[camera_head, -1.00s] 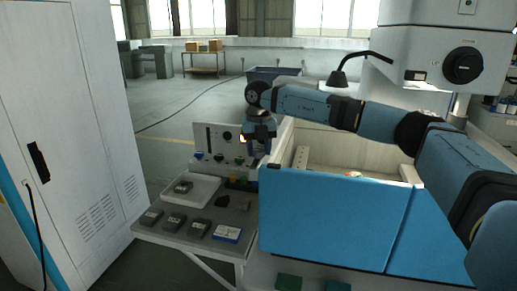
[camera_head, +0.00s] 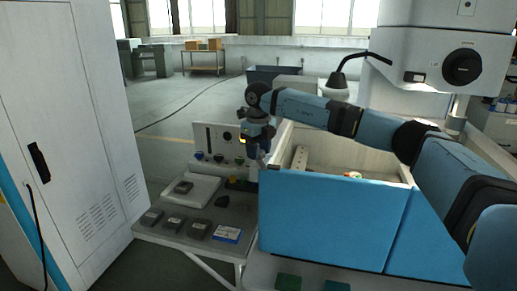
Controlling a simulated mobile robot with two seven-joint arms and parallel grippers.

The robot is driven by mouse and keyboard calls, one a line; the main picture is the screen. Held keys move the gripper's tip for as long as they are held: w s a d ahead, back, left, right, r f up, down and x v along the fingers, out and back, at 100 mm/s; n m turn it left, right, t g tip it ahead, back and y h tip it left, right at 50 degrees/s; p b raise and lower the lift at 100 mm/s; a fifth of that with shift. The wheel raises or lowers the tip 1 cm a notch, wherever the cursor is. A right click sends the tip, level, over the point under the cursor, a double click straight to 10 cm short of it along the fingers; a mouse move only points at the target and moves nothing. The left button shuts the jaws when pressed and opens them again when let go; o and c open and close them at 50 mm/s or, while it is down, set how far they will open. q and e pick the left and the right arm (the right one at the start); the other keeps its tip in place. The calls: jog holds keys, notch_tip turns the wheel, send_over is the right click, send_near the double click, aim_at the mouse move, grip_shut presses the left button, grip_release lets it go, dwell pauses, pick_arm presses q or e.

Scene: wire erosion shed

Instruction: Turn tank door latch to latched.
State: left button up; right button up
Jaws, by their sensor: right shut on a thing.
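The blue tank door (camera_head: 330,220) stands upright across the front of the pale tank (camera_head: 345,157), in the middle of the view. My right arm reaches in from the right over the tank. My right gripper (camera_head: 262,160) points down at the tank door's upper left corner. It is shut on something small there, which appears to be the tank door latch. The gripper covers most of the latch, so its angle cannot be made out. My left gripper is not in view.
A side table (camera_head: 190,240) left of the tank holds a white tray (camera_head: 196,190), several grey blocks and a blue-and-white box (camera_head: 227,234). A control panel (camera_head: 213,143) stands behind it. A tall white cabinet (camera_head: 65,130) fills the left. A black lamp (camera_head: 340,78) hangs over the tank's back.

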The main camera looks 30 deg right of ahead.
aim_at(259, 151)
jog(key=n, duration=0.4)
jog(key=shift+r+n+p, duration=0.1)
jog(key=shift+n+p, duration=0.2)
jog(key=shift+n, duration=1.4)
jog(key=o, duration=0.9)
jog(key=shift+o, duration=0.2)
notch_tip(259, 151, up, 14)
jog(key=b, duration=0.1)
jog(key=shift+f, duration=0.2)
